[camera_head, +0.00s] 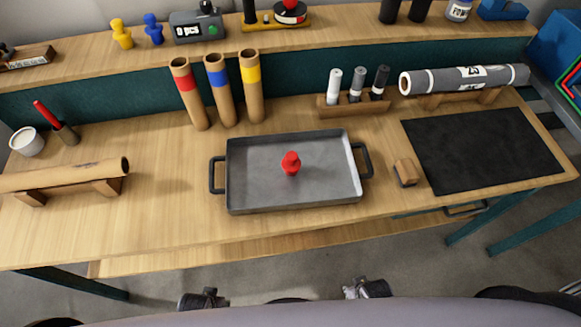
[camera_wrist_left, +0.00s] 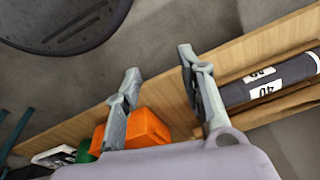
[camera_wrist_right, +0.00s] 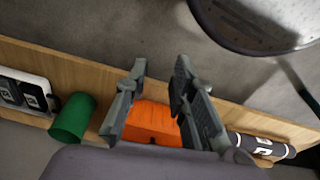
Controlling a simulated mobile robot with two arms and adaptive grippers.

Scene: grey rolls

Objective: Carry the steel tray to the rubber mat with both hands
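The steel tray (camera_head: 255,197) lies flat on the wooden table, near its middle, with a dark handle at each short end. A red knobbed piece (camera_head: 291,163) stands upright on the tray. The black rubber mat (camera_head: 482,150) lies flat on the table to the right of the tray, apart from it. My left gripper (camera_wrist_left: 158,62) is open and empty in the left wrist view. My right gripper (camera_wrist_right: 160,72) is open and empty in the right wrist view. In the head view both arms show only at the bottom edge, well short of the table.
A small wooden block (camera_head: 405,172) stands between the tray and the mat. A marker stand (camera_head: 352,103), three banded tubes (camera_head: 219,90) and a grey roll (camera_head: 463,79) are behind. A brown roll (camera_head: 65,175) lies at left. An orange box (camera_wrist_right: 153,122) shows in the right wrist view.

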